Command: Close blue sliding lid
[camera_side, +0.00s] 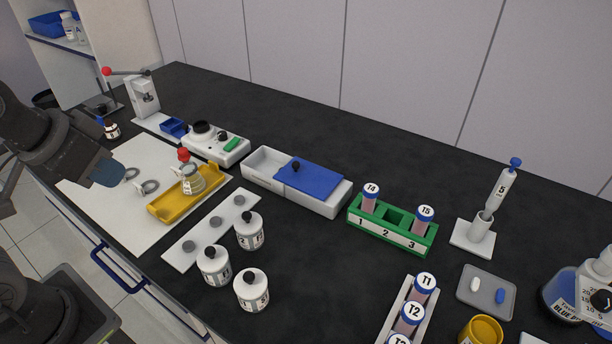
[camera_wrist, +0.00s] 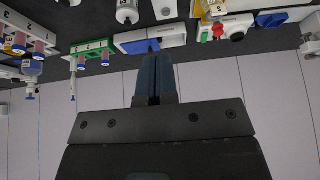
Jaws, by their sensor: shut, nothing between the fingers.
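The blue sliding lid (camera_side: 310,177) lies on a long white box (camera_side: 327,206) in the middle of the bench. It covers the middle and right part of the box, and the left compartment (camera_side: 266,162) is open. A black knob (camera_side: 295,166) stands at the lid's left end. The lid also shows in the wrist view (camera_wrist: 140,46), upside down, beyond my fingertips. My gripper (camera_side: 108,172) is at the left in the side view, well away from the box. In the wrist view my gripper's blue-grey fingers (camera_wrist: 154,62) are together with nothing between them.
A green rack (camera_side: 390,226) with tubes stands right of the box. White bottles (camera_side: 249,230) and a white strip (camera_side: 212,228) are in front. A yellow tray (camera_side: 188,194) with a flask and a white device (camera_side: 216,144) are at left. Bench behind the box is clear.

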